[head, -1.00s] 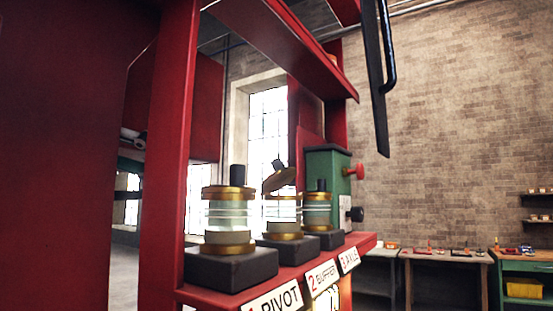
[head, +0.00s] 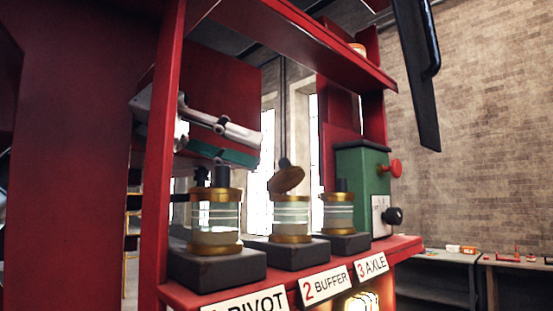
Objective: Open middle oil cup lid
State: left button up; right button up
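Three glass oil cups with brass rims stand on dark blocks on a red shelf. The middle cup (head: 291,222), above the "2 BUFFER" label (head: 324,286), has its brass lid (head: 287,181) tilted up off the rim, black knob on top. The left cup (head: 215,218) and right cup (head: 338,213) have flat, shut lids. My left gripper (head: 202,178) shows as small dark parts behind the left cup, apart from the middle lid in the picture. The left cup partly hides it, and its finger opening cannot be made out. My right gripper is not in view.
Red uprights and a red top shelf (head: 310,45) frame the cups. A green box (head: 362,190) with a red knob (head: 395,168) stands right of them. Workbenches (head: 445,265) stand beyond.

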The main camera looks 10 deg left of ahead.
aim_at(281, 162)
pick_arm(q)
jog(key=shift+x, duration=2.55)
grip_shut()
